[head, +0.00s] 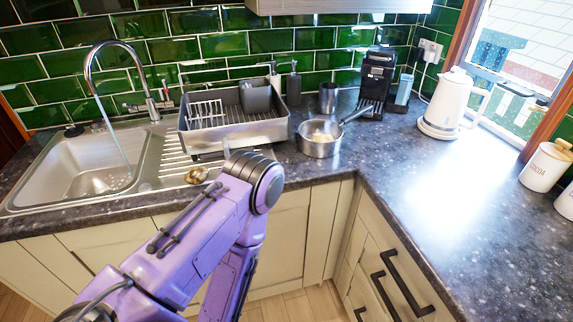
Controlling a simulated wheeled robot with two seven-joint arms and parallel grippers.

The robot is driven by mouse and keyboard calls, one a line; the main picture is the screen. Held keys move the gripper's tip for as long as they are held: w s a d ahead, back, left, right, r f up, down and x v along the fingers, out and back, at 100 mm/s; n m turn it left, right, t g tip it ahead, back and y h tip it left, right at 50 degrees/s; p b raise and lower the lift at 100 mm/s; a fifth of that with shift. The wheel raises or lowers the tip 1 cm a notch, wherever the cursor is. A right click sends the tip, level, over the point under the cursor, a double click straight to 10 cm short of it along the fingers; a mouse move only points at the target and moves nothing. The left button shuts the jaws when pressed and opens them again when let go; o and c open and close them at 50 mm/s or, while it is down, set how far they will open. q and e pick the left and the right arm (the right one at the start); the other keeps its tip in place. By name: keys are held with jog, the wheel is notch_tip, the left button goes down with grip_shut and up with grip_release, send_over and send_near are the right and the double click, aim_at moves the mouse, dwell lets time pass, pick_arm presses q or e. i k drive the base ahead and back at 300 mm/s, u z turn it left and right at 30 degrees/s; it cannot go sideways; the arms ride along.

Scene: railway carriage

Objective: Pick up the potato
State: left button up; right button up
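A small brown and yellowish lump (197,175), which looks like the potato, lies on the ribbed steel drainer (172,172) to the right of the sink basin. It is small in the view, so I cannot be sure what it is. My purple arm comes in from the lower left and bends at a dark joint just right of and in front of the lump. Its gripper is out of sight. My other gripper is not in view either.
A dish rack (232,132) stands behind the lump. A steel pan (320,146) with pale contents sits to its right. The sink basin (85,170) and tap (150,105) are left. A white kettle (447,105) and cocoa jar (545,167) stand right. The right counter is mostly clear.

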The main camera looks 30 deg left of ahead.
aim_at(198, 175)
jog(key=z, duration=1.7)
jog(key=k, duration=1.2)
jog(key=u, duration=1.55)
